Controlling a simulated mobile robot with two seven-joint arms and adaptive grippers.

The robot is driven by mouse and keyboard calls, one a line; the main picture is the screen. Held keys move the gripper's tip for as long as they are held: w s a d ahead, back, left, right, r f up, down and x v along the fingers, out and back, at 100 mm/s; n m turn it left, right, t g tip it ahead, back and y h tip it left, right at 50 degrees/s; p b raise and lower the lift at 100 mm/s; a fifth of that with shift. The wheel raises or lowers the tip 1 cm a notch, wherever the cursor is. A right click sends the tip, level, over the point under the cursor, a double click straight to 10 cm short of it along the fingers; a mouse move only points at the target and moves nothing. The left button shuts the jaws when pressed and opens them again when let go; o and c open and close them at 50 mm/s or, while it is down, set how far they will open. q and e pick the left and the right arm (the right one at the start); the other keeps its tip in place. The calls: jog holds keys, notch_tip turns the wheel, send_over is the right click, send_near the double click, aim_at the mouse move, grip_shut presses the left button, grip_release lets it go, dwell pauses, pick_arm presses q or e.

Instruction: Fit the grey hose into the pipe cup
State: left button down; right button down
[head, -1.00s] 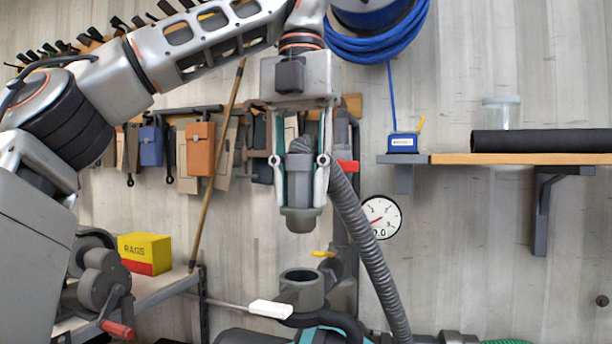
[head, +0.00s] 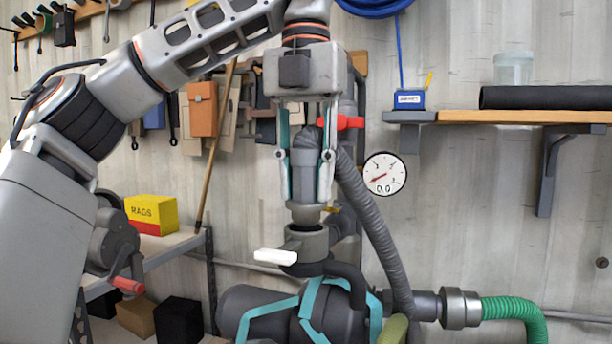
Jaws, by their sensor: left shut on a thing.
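My left gripper (head: 308,190) points down and is shut on the end fitting of the grey hose (head: 372,225). The fitting (head: 306,212) has a narrower lower end and hangs just above the pipe cup (head: 306,241), roughly in line with it. I cannot tell whether its tip touches the cup's rim. The cup is a grey open-topped socket with a white lever (head: 275,256) at its left. The ribbed hose runs from the gripper down to the right, toward the pipework. My right gripper is not in view.
A dark tank with teal straps (head: 262,312) lies below the cup. A red valve handle (head: 346,123) and a gauge (head: 385,174) are close to the right. A shelf with a yellow rags box (head: 151,214) stands left. A wall shelf (head: 520,117) is at right.

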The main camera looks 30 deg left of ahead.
pick_arm(q)
jog(key=shift+r+p, duration=0.1)
jog(key=shift+p, duration=0.5)
dwell(0.8)
jog(key=shift+f, duration=1.45)
dwell(1.9)
jog(key=c, duration=1.5)
grip_release()
notch_tip(320, 180, up, 12)
